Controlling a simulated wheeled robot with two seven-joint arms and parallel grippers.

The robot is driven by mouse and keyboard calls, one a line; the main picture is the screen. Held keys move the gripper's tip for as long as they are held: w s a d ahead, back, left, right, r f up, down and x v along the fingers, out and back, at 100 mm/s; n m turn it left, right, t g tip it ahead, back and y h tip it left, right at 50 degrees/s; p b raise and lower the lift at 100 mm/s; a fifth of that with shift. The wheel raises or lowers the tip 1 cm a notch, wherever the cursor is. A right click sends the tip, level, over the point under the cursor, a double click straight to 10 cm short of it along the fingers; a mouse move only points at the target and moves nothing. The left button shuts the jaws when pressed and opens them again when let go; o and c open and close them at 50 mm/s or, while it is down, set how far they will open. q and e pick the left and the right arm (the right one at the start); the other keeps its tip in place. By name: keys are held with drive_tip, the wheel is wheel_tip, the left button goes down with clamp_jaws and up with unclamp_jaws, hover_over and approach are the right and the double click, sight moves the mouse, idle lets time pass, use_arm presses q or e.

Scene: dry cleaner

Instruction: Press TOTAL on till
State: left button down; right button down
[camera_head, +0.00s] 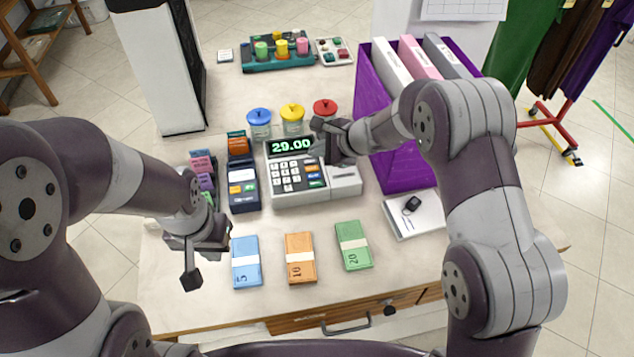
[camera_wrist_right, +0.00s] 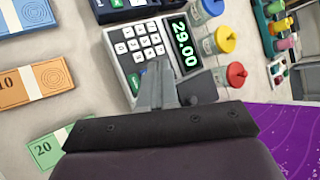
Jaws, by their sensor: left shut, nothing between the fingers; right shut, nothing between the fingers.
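The till (camera_head: 296,178) stands in the middle of the counter, its display (camera_head: 291,147) reading 29.00 in green. Its keypad has white number keys and a column of coloured keys on the right; their labels are too small to read. My right gripper (camera_head: 318,127) is shut and empty, over the right side of the till by the display. In the right wrist view its fingers (camera_wrist_right: 158,72) cover part of the till (camera_wrist_right: 140,45) beside the keypad; I cannot tell whether they touch it. My left gripper (camera_head: 191,277) is shut and empty, left of the blue banknotes.
Banknote bundles, blue (camera_head: 246,262), orange (camera_head: 300,258) and green (camera_head: 353,246), lie in front of the till. A card terminal (camera_head: 243,189) stands left of it. Lidded jars (camera_head: 292,120) stand behind it. A purple file box (camera_head: 400,172) and a notepad with a key fob (camera_head: 414,214) are right.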

drive_tip(key=shift+a+f, duration=0.1)
drive_tip(key=shift+f, duration=0.05)
drive_tip(key=b, duration=0.6)
hover_over(318, 185)
wheel_tip(318, 185, down, 8)
drive_tip(key=shift+r, duration=0.1)
drive_tip(key=shift+f+b, duration=0.45)
drive_tip(key=shift+b, duration=0.15)
idle(1.2)
drive_tip(key=shift+f+b, duration=0.35)
drive_tip(key=shift+b, duration=0.2)
